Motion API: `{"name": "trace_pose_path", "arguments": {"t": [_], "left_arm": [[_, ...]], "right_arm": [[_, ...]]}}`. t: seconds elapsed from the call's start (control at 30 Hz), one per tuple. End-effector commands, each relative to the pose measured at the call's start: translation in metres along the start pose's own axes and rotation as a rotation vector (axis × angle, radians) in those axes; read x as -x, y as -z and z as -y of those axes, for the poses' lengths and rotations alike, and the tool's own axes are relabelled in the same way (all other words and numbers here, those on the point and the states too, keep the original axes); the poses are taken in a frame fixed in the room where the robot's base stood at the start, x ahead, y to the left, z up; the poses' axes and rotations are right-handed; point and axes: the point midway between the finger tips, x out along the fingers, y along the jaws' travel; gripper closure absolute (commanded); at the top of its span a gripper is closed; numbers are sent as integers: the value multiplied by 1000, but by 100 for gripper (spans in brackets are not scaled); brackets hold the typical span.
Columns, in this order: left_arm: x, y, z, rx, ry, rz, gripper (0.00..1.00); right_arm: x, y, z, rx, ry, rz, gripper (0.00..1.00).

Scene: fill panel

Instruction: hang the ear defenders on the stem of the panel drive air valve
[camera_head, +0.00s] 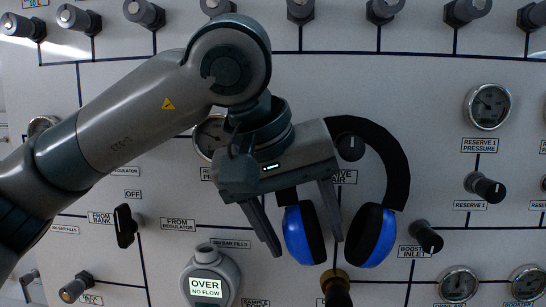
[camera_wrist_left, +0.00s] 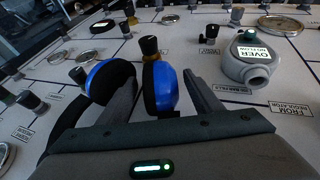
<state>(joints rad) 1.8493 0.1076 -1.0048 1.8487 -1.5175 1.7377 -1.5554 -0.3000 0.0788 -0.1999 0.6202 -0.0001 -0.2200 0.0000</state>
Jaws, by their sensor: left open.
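The ear defenders have a black headband (camera_head: 396,160) and two blue cups. In the head view the band arches over a dark valve knob (camera_head: 350,147), which shows inside the loop. The label below the knob is partly covered and reads "VE AIR". Both cups, left (camera_head: 296,236) and right (camera_head: 378,238), hang below the knob. I cannot tell whether the band rests on the stem. My left gripper (camera_head: 307,245) is open, its fingers on either side of the left cup. The wrist view shows this cup (camera_wrist_left: 162,86) between the fingers and the other cup (camera_wrist_left: 108,80) outside them.
A brass-collared valve (camera_head: 336,287) sits just below the cups. The booster inlet knob (camera_head: 427,237) is close on the right. A round flow display (camera_head: 208,280) juts out at lower left. Gauges and knobs line the panel, with bare panel above the headband.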

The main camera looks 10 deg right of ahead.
Motion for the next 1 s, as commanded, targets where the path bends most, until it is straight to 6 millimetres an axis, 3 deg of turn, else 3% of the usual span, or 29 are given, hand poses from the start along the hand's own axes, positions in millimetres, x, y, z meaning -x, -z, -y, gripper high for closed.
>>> {"name": "trace_pose_path", "arguments": {"t": [0.27, 0.8, 1.0], "left_arm": [[24, 0, 0, 1, -2, -5, 41], [130, -1, 0, 2, -2, -4, 41], [159, 0, 0, 1, -2, -2, 41]], "right_arm": [[-15, -1, 0, 0, -1, 0, 43], [-49, -5, -1, 1, -1, 0, 43], [-54, -5, -1, 1, -1, 0, 43]]}}
